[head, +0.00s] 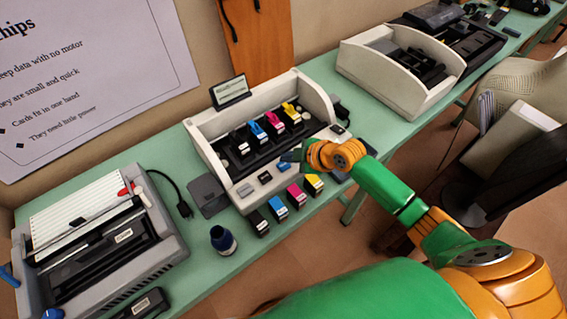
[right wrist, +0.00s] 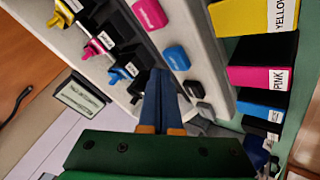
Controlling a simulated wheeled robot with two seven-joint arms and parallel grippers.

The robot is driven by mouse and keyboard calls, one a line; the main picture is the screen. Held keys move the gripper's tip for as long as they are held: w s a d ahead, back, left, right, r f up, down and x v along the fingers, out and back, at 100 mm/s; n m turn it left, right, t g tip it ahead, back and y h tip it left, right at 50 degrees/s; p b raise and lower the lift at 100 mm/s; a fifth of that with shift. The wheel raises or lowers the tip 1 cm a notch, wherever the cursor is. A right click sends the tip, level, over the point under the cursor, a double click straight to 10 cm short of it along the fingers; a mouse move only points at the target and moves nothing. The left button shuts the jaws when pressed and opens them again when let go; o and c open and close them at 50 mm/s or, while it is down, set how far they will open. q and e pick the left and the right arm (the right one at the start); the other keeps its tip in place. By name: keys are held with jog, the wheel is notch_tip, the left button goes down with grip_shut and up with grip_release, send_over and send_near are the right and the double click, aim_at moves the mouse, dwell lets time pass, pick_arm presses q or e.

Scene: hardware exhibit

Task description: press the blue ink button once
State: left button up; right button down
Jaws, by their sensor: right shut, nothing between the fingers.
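The blue ink button (head: 284,167) is a small raised block on the front ledge of the pale ink machine (head: 203,150). In the right wrist view the blue button (right wrist: 176,57) lies just beyond and to the right of the fingertips. The pink button (right wrist: 149,13) is on one side of it, the black button (right wrist: 193,89) on the other. My right gripper (head: 289,156) is shut and empty, close to the blue button; its fingers (right wrist: 160,72) point toward the ledge. I cannot tell whether they touch anything. In the head view the gripper hides the pink button. My left gripper is not in view.
Black, blue, pink and yellow cartridges (head: 279,208) stand in front of the machine. More cartridges (head: 257,131) sit in its slots. A small display (head: 230,91) stands behind.

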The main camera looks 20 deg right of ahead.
aim_at(287, 166)
dwell(0.5)
jog(key=shift+f+b, duration=0.35)
jog(key=shift+f, duration=0.05)
jog(key=shift+f+b, duration=0.45)
jog(key=shift+f, duration=0.1)
dwell(0.5)
jog(key=shift+r, duration=0.1)
jog(key=shift+r+p, duration=0.85)
jog(key=shift+p, duration=0.1)
notch_tip(287, 166, up, 5)
jog(key=p, duration=0.5)
jog(key=shift+r, duration=0.15)
